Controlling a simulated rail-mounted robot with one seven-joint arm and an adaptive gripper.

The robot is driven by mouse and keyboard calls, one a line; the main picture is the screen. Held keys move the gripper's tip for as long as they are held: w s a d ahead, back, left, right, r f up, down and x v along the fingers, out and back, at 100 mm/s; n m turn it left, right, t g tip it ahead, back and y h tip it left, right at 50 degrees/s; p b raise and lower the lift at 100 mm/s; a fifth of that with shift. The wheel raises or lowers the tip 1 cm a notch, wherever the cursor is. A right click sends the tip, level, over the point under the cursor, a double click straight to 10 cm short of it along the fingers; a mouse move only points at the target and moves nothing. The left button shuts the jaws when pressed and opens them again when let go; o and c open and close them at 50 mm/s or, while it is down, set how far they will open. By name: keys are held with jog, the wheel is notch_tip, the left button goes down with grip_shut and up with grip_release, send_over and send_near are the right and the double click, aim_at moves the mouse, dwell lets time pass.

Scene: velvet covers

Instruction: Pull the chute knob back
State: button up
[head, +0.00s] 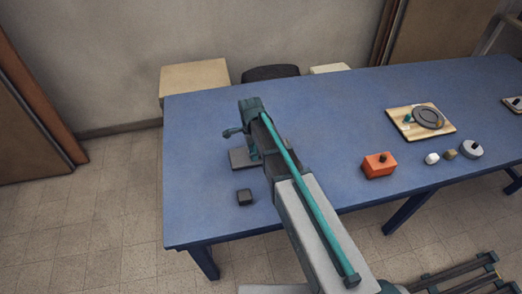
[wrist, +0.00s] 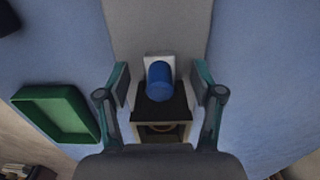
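A blue rounded knob (wrist: 160,82), apparently the chute knob, shows in the middle of the wrist view. It stands against a small white plate (wrist: 152,61) above a dark box (wrist: 149,108) with an opening in its near side. My gripper (wrist: 160,86) is open, with one finger on each side of the knob and a visible gap on both sides. In the head view my gripper (head: 240,139) is over the left part of the blue table, above a grey base (head: 240,159). My arm hides the knob and most of the box there.
A green tray (wrist: 58,112) lies to the left in the wrist view. A dark cube (head: 244,197) sits near the table's front edge.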

aim_at(235, 158)
jog(key=c, duration=0.9)
jog(key=shift+o, duration=0.2)
jog(key=shift+a, duration=0.1)
jog(key=shift+s+a, duration=0.25)
jog(key=shift+a, duration=0.95)
jog(key=shift+s+a, duration=0.3)
jog(key=shift+a, duration=0.85)
jog(key=shift+s+a, duration=0.25)
jog(key=shift+a, duration=0.95)
jog(key=o, duration=1.6)
notch_tip(235, 158, up, 7)
jog(key=p, duration=0.4)
